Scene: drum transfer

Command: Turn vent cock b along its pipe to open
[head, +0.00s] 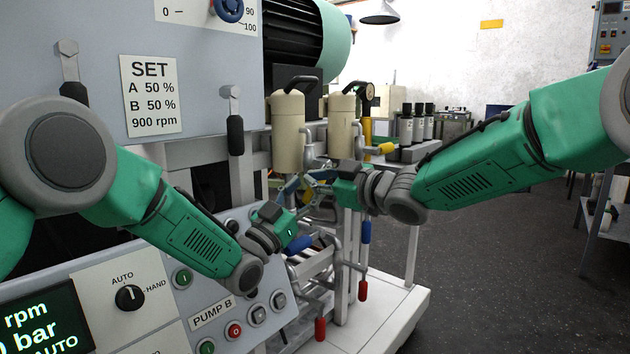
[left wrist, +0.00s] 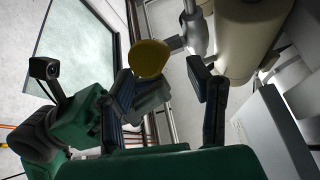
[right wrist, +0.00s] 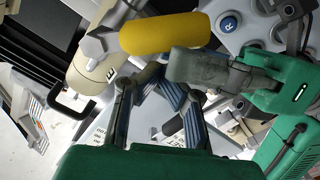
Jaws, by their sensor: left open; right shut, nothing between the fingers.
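A yellow cock handle (head: 385,148) sticks out sideways from a pipe beside the right cream canister (head: 342,127) in the head view. A yellow handle also shows end-on in the left wrist view (left wrist: 150,58) and lengthwise in the right wrist view (right wrist: 165,35), on a grey fitting by a cream canister. No readable tag shows which cock is b. My left gripper (head: 297,196) is open below the canisters; the yellow end appears beyond and between its fingers, with no clear contact. My right gripper (head: 312,188) is shut and empty, close to the left one; the yellow handle lies ahead of it.
Another cream canister (head: 287,130) stands to the left. Blue-handled (head: 366,231) and red-handled (head: 363,290) levers hang on pipework below. The control panel (head: 150,310) is at the lower left. Open floor (head: 480,270) lies to the right. The two grippers nearly overlap.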

